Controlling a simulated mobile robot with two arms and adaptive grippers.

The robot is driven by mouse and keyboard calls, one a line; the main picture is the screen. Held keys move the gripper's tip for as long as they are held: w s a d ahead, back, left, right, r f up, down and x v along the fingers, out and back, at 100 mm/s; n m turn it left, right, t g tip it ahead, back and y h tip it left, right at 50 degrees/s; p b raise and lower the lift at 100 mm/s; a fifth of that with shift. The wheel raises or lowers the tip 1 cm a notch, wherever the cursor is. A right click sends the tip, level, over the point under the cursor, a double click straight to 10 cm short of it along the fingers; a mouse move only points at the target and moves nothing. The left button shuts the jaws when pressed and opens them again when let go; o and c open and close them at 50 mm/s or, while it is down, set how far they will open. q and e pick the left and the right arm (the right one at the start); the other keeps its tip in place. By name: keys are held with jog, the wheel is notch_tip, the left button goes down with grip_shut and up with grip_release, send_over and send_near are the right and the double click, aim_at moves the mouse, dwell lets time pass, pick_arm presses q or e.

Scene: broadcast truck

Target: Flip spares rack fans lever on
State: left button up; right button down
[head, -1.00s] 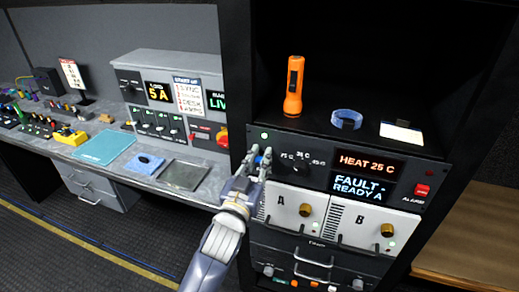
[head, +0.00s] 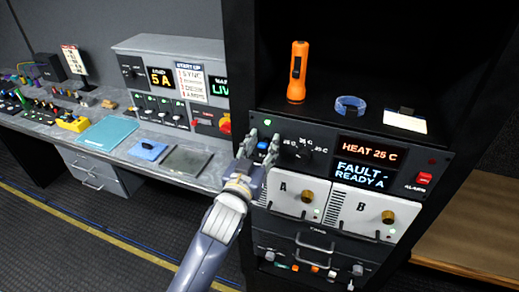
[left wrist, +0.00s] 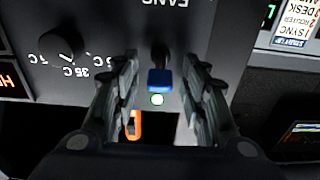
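The fans lever has a blue tip (left wrist: 160,80) and a dark stem. It stands on the dark rack panel beside the FANS label in the left wrist view, which shows the panel upside down. A lit green lamp (left wrist: 157,99) is close to the tip. In the head view the blue tip (head: 262,146) shows between the fingers of my left gripper (head: 263,138). In the left wrist view the gripper (left wrist: 161,62) is open, one finger on each side of the lever, with visible gaps. My right gripper is not in view.
A rotary knob (head: 304,149) sits right of the lever, beside displays reading HEAT 25 C (head: 369,150) and FAULT - READY A (head: 359,173). A flashlight (head: 298,72) and blue ring (head: 350,105) are on the shelf above. Modules A (head: 283,187) and B (head: 361,207) are below.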

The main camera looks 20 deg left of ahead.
pick_arm(q)
jog(key=s, duration=1.2)
jog(key=shift+a+f, duration=0.2)
jog(key=shift+f, duration=0.05)
notch_tip(320, 180, down, 39)
jog(key=s+d+m+g+b, duration=0.2)
jog(key=g+b, duration=0.4)
jog(key=g, duration=0.1)
jog(key=s+a+f+g+b, duration=0.1)
jog(key=s+f, duration=0.3)
jog(key=f, duration=0.3)
jog(key=s+f+g+b, duration=0.2)
jog(key=s+f, duration=0.2)
jog(key=f, duration=0.4)
jog(key=s+a+f+g+b, duration=0.1)
jog(key=s+f, duration=0.3)
jog(key=f, duration=0.3)
jog(key=s+a+f+g+b, duration=0.2)
jog(key=s+a+f+g, duration=0.1)
jog(key=s+f, duration=0.6)
jog(key=s+a+f+g+b, duration=0.2)
jog(key=s+f, duration=0.7)
jog(key=s, duration=0.7)
jog(key=shift+s+a+f+g+y+b, duration=0.3)
jog(key=shift+a+g, duration=0.2)
jog(key=shift+g, duration=0.3)
